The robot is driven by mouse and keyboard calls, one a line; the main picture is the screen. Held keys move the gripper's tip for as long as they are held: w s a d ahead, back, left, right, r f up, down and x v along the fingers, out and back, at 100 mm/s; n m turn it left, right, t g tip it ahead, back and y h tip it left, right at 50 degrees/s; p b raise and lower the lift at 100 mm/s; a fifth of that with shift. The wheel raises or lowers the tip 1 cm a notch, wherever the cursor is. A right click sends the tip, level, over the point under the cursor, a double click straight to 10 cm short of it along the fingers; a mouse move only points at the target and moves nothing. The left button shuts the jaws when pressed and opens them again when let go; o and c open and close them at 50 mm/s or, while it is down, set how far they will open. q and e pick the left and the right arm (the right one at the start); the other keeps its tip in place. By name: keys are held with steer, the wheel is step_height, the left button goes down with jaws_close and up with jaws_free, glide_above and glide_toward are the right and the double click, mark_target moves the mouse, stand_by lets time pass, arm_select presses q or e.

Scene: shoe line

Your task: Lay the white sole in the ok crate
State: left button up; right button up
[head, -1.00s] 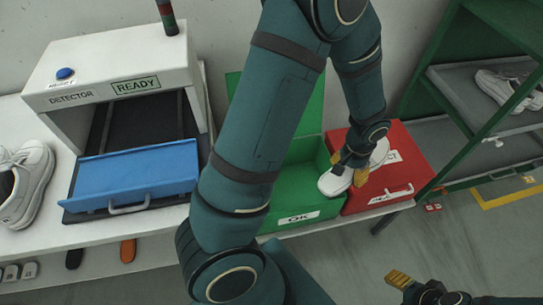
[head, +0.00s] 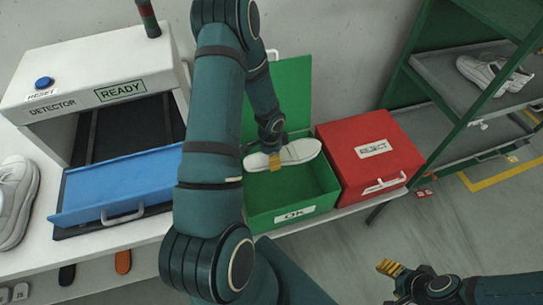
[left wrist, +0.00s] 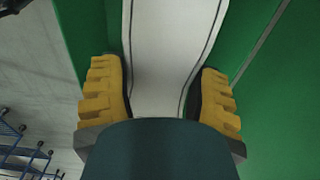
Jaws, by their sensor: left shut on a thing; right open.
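The white sole (head: 300,151) is held level above the open green ok crate (head: 262,224), lying lengthwise left to right across its opening. My left gripper (head: 275,161) is shut on the sole near its middle. In the left wrist view, the sole (left wrist: 170,40) runs between the yellow fingers of the left gripper (left wrist: 165,92), with green crate surfaces on both sides. The crate's inside looks empty where it shows; its left part is hidden by my left arm. My right gripper (head: 392,272) is open and empty, low at the right, away from the crates.
The closed red reject crate (head: 345,165) stands directly right of the green one. The crate's green lid (head: 290,95) stands up behind it. The detector (head: 85,75) with its blue tray (head: 120,185) is at left. A green rack (head: 445,110) holding white shoes stands at right.

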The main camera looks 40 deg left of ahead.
arm_select(q)
step_height(320, 180, down, 3)
steer(key=shift+r+b, duration=0.1)
steer(key=shift+b, duration=0.75)
steer(key=shift+f+b, duration=3)
steer(key=shift+f, duration=8.05)
steer(key=o, duration=1.3)
steer(key=shift+c, duration=0.2)
